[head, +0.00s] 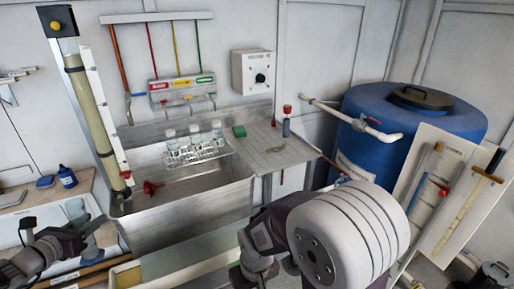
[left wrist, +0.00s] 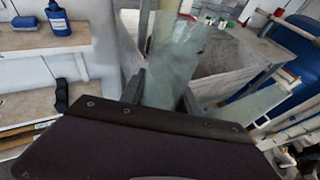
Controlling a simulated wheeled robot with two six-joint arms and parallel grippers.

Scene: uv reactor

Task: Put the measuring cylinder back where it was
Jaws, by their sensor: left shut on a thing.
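My left gripper (head: 84,237) is shut on the measuring cylinder (head: 77,211), a pale, see-through vessel at the lower left of the head view. In the left wrist view the cylinder (left wrist: 172,62) stands up between the two dark fingers (left wrist: 162,98), with the sink behind it. My right arm's large round joint fills the lower middle of the head view. A dark part of that arm shows left of it, but its finger state is unclear.
A steel sink (head: 190,212) holds a wire rack with several bottles (head: 195,140). A drainboard (head: 262,140) lies to its right. A tall tube (head: 92,105) stands at its left. A wooden shelf (head: 40,196) with a blue bottle (head: 67,176) is at left. A blue barrel (head: 375,150) stands at right.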

